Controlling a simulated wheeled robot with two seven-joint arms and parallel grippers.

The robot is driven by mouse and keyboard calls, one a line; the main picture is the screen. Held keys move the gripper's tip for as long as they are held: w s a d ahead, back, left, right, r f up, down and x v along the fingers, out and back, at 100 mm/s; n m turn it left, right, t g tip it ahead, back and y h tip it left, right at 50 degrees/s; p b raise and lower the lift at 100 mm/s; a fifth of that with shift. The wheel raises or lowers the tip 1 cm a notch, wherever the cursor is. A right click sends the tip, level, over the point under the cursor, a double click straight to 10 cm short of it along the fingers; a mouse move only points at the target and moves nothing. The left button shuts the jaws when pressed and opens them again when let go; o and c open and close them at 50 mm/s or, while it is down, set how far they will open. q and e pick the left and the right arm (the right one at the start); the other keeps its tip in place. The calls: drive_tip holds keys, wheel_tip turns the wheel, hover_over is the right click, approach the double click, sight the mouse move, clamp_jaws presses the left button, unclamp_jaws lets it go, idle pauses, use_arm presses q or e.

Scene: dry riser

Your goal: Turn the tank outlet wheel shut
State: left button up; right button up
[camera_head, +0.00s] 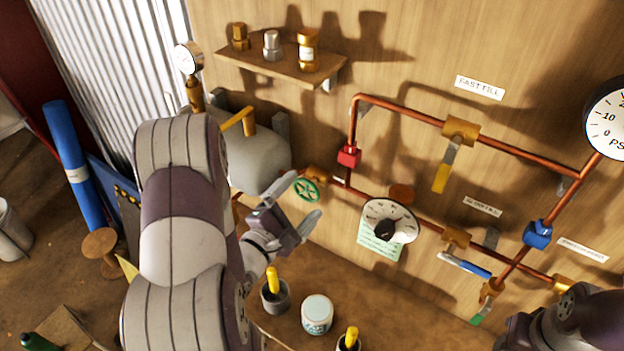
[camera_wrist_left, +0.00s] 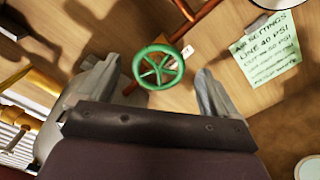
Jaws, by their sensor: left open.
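The tank outlet wheel (camera_head: 306,189) is a small green spoked handwheel on the copper pipe beside the grey tank (camera_head: 262,158). In the left wrist view the green wheel (camera_wrist_left: 158,67) faces the camera between the fingers, slightly beyond their tips. My left gripper (camera_head: 305,197) is open, with one finger on each side of the wheel in the picture. It also shows in the left wrist view (camera_wrist_left: 153,82), its fingers clear of the wheel rim there. I see no contact. My right arm shows in the lower right corner; its gripper is out of view.
The wall carries copper pipes (camera_head: 410,110), a red fitting (camera_head: 349,156), a dial with a black knob (camera_head: 388,221) and a green note (camera_head: 378,246). Below stand a white jar (camera_head: 317,314) and cups with yellow-handled tools. A shelf (camera_head: 280,68) hangs above the tank.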

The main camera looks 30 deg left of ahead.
sight(307, 195)
use_arm(q)
drive_tip(key=w, duration=0.2)
drive_tip(key=w+p, duration=0.1)
drive_tip(key=w, duration=0.1)
drive_tip(key=shift+d+r, duration=0.15)
drive_tip(key=shift+d, duration=0.15)
drive_tip(key=shift+w, duration=0.5)
drive_tip(key=c, duration=1)
drive_tip(key=shift+o, duration=0.2)
drive_tip(key=m+b, duration=0.1)
drive_tip(key=m, duration=0.3)
drive_tip(key=m+b, duration=0.1)
drive_tip(key=m, duration=0.1)
drive_tip(key=shift+f+m+b, duration=0.3)
drive_tip(key=shift+f+m, duration=0.1)
drive_tip(key=m+b, duration=0.1)
drive_tip(key=m, duration=0.2)
drive_tip(key=shift+f, duration=0.1)
drive_tip(key=shift+m+b, duration=1)
drive_tip(key=shift+m, duration=0.8)
